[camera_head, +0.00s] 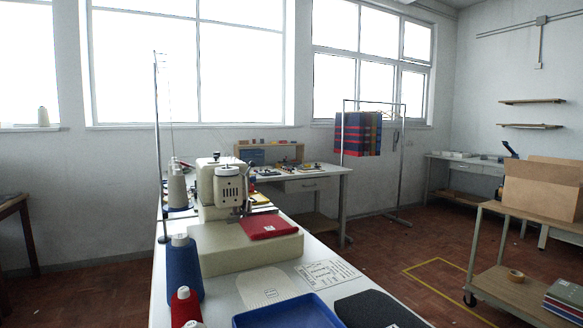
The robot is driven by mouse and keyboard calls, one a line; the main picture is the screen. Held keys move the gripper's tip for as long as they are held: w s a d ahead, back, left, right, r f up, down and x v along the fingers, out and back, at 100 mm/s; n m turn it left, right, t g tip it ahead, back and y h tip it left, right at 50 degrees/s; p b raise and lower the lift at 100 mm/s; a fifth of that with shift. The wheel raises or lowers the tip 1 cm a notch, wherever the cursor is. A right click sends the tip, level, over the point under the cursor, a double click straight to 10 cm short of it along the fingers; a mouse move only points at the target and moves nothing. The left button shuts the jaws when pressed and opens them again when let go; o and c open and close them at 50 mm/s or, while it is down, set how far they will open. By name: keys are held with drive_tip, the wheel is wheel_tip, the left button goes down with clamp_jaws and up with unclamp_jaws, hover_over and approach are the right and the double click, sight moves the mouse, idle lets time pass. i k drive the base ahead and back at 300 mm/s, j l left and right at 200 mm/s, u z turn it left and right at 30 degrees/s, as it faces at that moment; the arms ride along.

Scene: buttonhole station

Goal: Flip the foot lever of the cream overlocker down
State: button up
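A cream sewing machine (224,187), the only cream machine I can make out, stands on a pale worktable (217,287) in the middle of the view. It sits on a boxy cream base (236,254). A folded red cloth (268,226) lies on the base by the needle area. The foot lever is too small to make out, and its position cannot be told. My gripper is not in view.
Blue (183,272) and red (185,308) thread cones stand at the table's left edge, near a tall thin thread stand (158,140). A blue tray (287,313) and a dark mat (378,310) lie in front. A trolley (508,282) stands right; floor between is open.

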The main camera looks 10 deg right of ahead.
sight(251, 164)
drive_tip(key=k+l, duration=0.15)
drive_tip(key=l, duration=0.15)
drive_tip(key=j, duration=0.65)
drive_tip(key=i+j, duration=0.1)
drive_tip(key=j, duration=0.55)
drive_tip(key=i+j, duration=0.15)
drive_tip(key=j, duration=0.2)
drive_tip(key=i+j, duration=0.15)
drive_tip(key=j, duration=0.15)
drive_tip(key=i+j, duration=0.15)
drive_tip(key=j, duration=0.2)
drive_tip(key=i+j+z, duration=0.1)
drive_tip(key=i, duration=1.1)
